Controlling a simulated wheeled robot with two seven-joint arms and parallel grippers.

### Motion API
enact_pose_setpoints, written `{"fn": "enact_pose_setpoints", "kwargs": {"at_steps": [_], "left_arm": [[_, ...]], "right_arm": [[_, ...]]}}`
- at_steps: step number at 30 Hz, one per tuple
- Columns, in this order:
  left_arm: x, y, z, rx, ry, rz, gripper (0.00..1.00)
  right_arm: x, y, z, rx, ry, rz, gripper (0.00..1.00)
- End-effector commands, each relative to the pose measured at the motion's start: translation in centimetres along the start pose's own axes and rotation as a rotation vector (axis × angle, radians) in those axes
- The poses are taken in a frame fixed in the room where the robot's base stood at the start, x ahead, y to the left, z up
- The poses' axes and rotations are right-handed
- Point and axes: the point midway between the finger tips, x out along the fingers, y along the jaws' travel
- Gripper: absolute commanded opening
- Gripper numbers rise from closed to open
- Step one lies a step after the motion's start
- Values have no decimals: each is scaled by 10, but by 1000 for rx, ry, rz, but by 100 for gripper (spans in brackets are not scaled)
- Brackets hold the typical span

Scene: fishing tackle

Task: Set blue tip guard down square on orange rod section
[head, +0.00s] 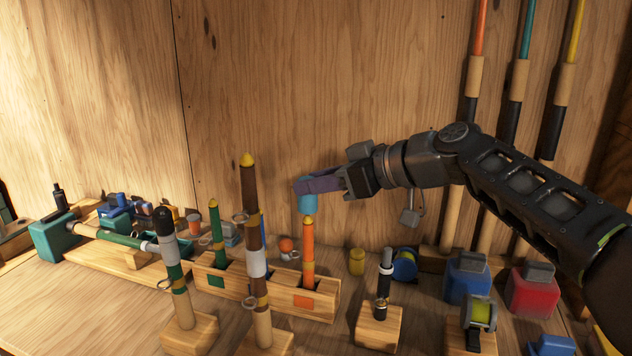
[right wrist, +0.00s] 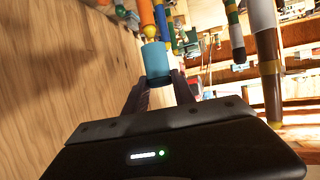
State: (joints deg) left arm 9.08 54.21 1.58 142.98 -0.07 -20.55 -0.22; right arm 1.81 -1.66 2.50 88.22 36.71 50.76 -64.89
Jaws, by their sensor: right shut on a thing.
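The blue tip guard (head: 307,202) is a short light-blue cylinder held in my right gripper (head: 300,187). It is just above the orange rod section (head: 308,255), which stands upright with a yellow tip in a wooden rack. In the right wrist view the tip guard (right wrist: 156,60) sits between the fingertips (right wrist: 157,82), and the orange rod (right wrist: 146,14) with its yellow tip lies right beyond it. I cannot tell whether guard and tip touch. My left gripper does not show.
The wooden rack (head: 255,298) also holds a green rod section (head: 216,235). A tall brown rod (head: 249,200) stands in front, left of the orange one. A yellow cylinder (head: 356,262), a blue reel (head: 404,266) and a black handle (head: 384,285) stand to the right.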

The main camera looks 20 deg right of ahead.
Motion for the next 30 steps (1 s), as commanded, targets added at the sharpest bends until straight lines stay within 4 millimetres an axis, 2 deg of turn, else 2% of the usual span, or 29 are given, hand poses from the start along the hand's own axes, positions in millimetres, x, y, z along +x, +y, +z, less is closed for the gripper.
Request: {"fn": "enact_pose_setpoints", "kwargs": {"at_steps": [30], "left_arm": [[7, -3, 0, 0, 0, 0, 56]], "right_arm": [[0, 0, 1, -1, 0, 0, 0]]}}
